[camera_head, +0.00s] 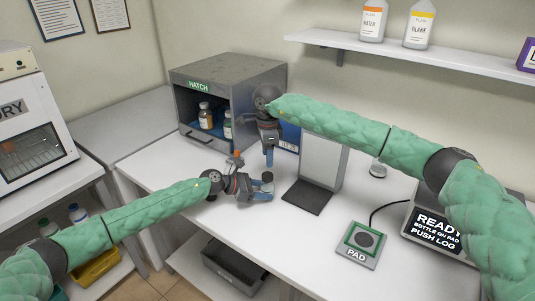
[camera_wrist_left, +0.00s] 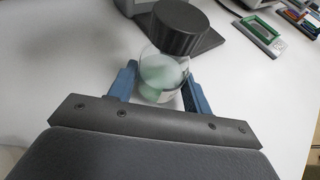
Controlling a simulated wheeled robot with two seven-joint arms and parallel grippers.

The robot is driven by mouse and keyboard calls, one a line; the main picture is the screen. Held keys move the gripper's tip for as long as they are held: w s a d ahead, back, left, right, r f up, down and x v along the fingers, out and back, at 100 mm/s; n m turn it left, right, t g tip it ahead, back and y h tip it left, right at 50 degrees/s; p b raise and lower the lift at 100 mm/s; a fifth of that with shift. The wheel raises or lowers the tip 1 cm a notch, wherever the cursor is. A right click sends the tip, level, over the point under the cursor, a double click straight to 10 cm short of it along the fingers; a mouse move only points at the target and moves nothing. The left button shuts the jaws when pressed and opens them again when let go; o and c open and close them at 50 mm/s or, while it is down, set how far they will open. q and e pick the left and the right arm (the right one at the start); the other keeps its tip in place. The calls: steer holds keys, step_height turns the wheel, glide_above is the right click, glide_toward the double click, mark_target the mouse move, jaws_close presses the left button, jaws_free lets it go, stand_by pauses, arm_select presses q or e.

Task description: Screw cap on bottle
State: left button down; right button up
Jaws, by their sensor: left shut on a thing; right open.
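A small clear bottle (camera_wrist_left: 162,80) with pale green and white on its body stands between the blue fingers of my left gripper (camera_wrist_left: 158,92). A dark grey ribbed cap (camera_wrist_left: 179,27) sits at the bottle's top; I cannot tell how tightly. In the head view, my left gripper (camera_head: 262,188) is shut on the bottle just above the table, and the cap (camera_head: 267,176) shows over the fingers. My right gripper (camera_head: 269,156) is open and points down, just above and behind the cap, apart from it.
A grey hatch box (camera_head: 232,80) holding bottles stands at the back. A white upright stand with a dark base (camera_head: 307,196) is right of the bottle. A pad (camera_head: 361,244) and a display (camera_head: 437,230) lie further right. The table's front middle is clear.

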mark_target(267, 174)
steer(key=shift+f, duration=0.1)
steer(key=shift+f, duration=3.9)
steer(key=c, duration=1)
steer(key=m, duration=1.1)
steer(key=shift+m, duration=0.4)
steer(key=o, duration=1.1)
